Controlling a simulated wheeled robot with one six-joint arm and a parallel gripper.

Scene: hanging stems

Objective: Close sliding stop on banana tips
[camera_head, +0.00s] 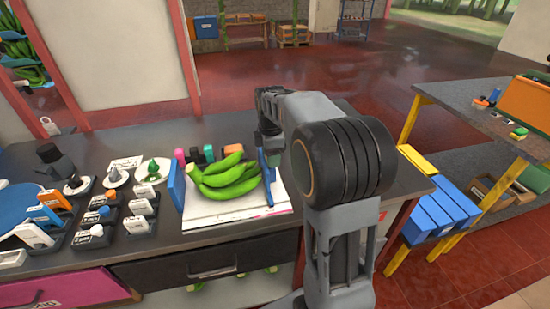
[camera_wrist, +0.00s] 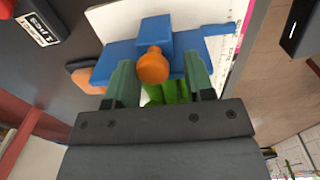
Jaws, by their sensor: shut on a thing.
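A bunch of green bananas (camera_head: 228,178) lies on a white sheet marked like a measuring board (camera_head: 215,214). A blue upright plate (camera_head: 176,186) stands at its left end. A blue sliding stop (camera_head: 266,176) stands at its right end, close to the banana tips. In the wrist view the stop (camera_wrist: 187,42) shows a raised blue block with an orange knob (camera_wrist: 152,68). Some green banana (camera_wrist: 168,92) shows below, between the fingers. The exact contact between stop and tips is hidden.
Small colored blocks (camera_head: 208,153) stand behind the bananas. Labelled holders (camera_head: 92,236) with small parts fill the counter to the left. Blue bins (camera_head: 440,208) stand on a yellow-legged rack to the right. My arm covers the counter's right part.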

